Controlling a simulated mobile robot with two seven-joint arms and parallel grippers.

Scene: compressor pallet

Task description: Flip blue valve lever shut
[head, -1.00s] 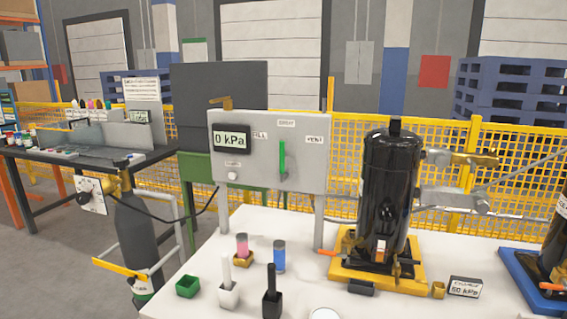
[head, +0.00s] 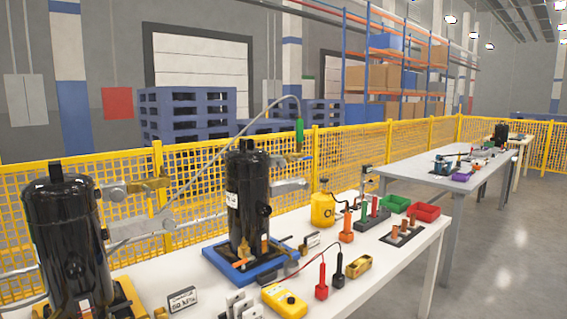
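A black compressor (head: 247,198) stands upright on a blue base (head: 222,262) in the middle of the white table. An orange lever-like piece (head: 240,263) lies low at the front of the blue base. I cannot make out a blue-coloured lever, nor whether the valve is open or shut. A second black compressor (head: 65,240) stands on a yellow base (head: 130,298) at the left. Neither of my grippers is in view.
On the white table (head: 385,275) are a yellow meter (head: 284,301), red and black probes, a yellow canister (head: 322,209) and a 50 kPa sign (head: 183,299). A yellow mesh fence (head: 340,155) runs behind. The floor at right is clear.

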